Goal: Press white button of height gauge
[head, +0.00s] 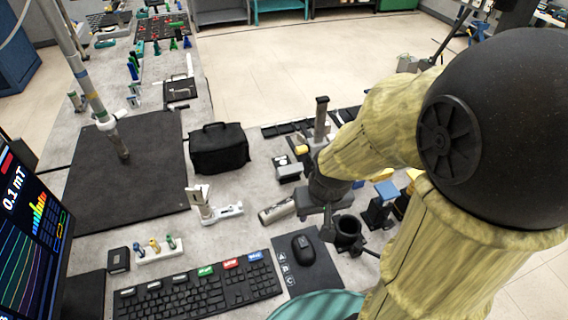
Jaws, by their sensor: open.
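What looks like the height gauge is an upright grey column (321,118) on the bench, just beyond my wrist. A boxy grey unit (288,168) sits at its lower left, with a small yellow and pale spot (301,149) near it. I cannot tell whether that spot is the white button. My gripper (345,240) is open, pointing down, nearer the camera than the column and apart from it. Its fingertips are hard to make out against a black cup (348,230). My arm hides the area right of the column.
A silver cylinder (277,211) lies left of my gripper, beside a white stand (212,208). A black bag (218,148) stands farther left. A keyboard (200,291) and mouse (303,249) lie in front. Blue-topped blocks (384,197) stand right. Bare bench shows near the bag.

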